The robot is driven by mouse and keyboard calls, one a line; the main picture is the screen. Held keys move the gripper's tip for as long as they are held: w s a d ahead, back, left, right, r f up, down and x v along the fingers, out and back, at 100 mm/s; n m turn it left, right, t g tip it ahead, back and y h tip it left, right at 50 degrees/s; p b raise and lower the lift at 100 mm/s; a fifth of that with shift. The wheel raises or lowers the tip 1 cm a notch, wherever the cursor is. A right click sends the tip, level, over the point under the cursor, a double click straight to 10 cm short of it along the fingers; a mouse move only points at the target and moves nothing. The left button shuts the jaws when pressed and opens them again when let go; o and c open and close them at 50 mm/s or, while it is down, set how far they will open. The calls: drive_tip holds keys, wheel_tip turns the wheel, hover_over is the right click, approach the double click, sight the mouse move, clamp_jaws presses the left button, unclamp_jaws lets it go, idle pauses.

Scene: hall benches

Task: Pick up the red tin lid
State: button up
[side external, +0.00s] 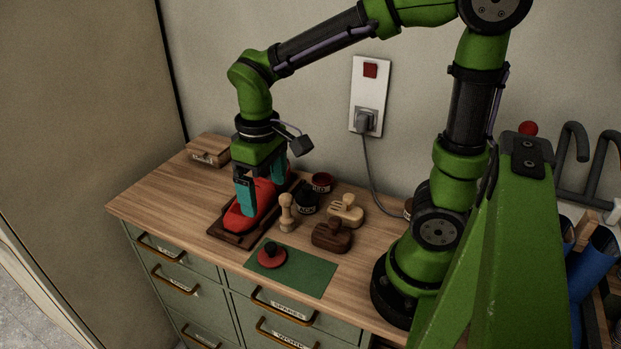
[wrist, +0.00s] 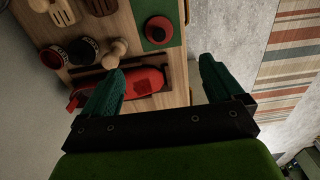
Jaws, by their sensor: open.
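The red tin lid (side external: 271,257), a flat red disc with a dark knob on top, lies on the green mat (side external: 309,275) near the front edge of the bench. It also shows on the mat in the wrist view (wrist: 150,37). My gripper (side external: 262,195) is open, behind and left of the lid in the side view, over a long red object (side external: 240,216) on a dark wooden tray. In the wrist view my gripper (wrist: 161,67) has its fingers spread wide, and the left finger hides part of the red object. Nothing is visibly held.
A wooden box (side external: 208,151) sits at the back left. Bare bench lies left of the tray.

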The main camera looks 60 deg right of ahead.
hover_over(271, 246)
wheel_tip(271, 246, down, 10)
drive_tip(key=shift+s+a+f, duration=0.1)
drive_tip(key=shift+s+a, duration=0.05)
drive_tip(key=shift+w+f, duration=0.2)
drive_tip(key=shift+f, duration=2.9)
